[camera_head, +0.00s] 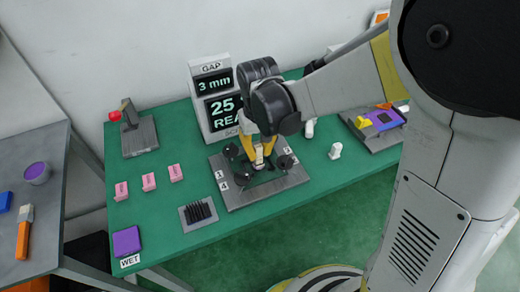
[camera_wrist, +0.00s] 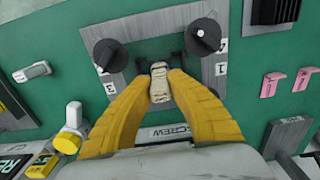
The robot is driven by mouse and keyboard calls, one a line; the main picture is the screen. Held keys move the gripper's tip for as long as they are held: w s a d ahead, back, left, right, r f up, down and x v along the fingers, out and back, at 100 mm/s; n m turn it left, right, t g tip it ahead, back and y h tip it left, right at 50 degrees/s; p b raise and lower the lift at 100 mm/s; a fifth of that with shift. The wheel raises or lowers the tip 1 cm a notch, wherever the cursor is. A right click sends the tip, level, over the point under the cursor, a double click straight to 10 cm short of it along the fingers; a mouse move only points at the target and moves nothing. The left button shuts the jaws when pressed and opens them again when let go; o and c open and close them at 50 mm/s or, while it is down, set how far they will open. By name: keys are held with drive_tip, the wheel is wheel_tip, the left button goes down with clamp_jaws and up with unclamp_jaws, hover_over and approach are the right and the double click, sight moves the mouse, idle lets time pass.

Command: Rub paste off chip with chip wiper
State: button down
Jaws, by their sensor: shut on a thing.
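My gripper (camera_head: 259,152) is over the middle of a grey plate (camera_head: 243,195) with black round knobs and numbered corners. In the wrist view, its yellow fingers (camera_wrist: 160,90) are shut on a small pale, beige-white block (camera_wrist: 159,82), which looks like the chip wiper. The block's far end sits against a dark part (camera_wrist: 175,62) at the plate's middle, between two knobs. I cannot tell whether it touches. No chip or paste shows clearly there; the fingers and block cover that spot.
A display stand (camera_head: 211,95) is close behind the plate. A black finned block (camera_head: 198,212), pink blocks (camera_head: 149,181) and a purple pad (camera_head: 127,241) marked WET lie left. A white piece (camera_head: 335,151) and a fixture with a purple board (camera_head: 384,121) are right.

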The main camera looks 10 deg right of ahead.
drive_tip(key=shift+s+a+f, duration=0.1)
drive_tip(key=shift+s+a, duration=0.2)
drive_tip(key=shift+a, duration=0.45)
drive_tip(key=shift+w+d, duration=0.25)
drive_tip(key=shift+w, duration=0.1)
wheel_tip(320, 180, up, 9)
drive_tip(key=p, duration=0.7)
drive_tip(key=shift+r, duration=0.2)
drive_tip(key=shift+f, duration=0.1)
drive_tip(key=w+d+f+m, duration=0.1)
drive_tip(key=d+f, duration=0.1)
drive_tip(key=d, duration=0.5)
drive_tip(key=w+d+f+m+b, duration=0.1)
drive_tip(key=d+f+m, duration=0.1)
drive_tip(key=d, duration=0.5)
drive_tip(key=shift+w+d+f, duration=0.15)
drive_tip(key=shift+w+f, duration=0.2)
drive_tip(key=shift+f, duration=0.5)
